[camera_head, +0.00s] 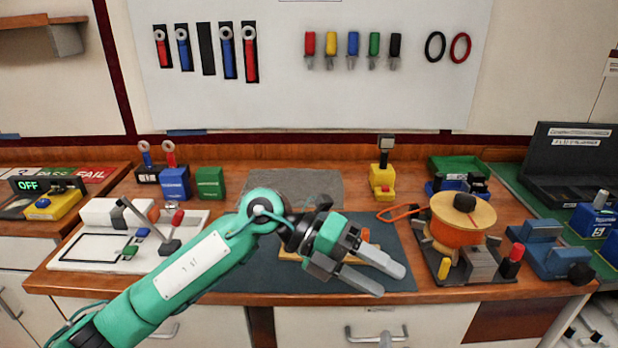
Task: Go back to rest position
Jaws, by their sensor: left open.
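My left arm comes in from the lower left and reaches over the dark mat (240,280) at the middle of the workbench. Its left gripper (392,280) is open, with two grey fingers pointing right and slightly down. Nothing shows between the fingers. A light wooden piece (288,257) with an orange part lies behind the gripper and is mostly hidden by it. My right gripper is not in view.
An orange spool device (460,235) stands right of the gripper, with a blue vise (545,250) beyond. A white board with a lever (75,245) lies left. A yellow device (382,183) stands behind. Tools hang on the wall panel (280,60).

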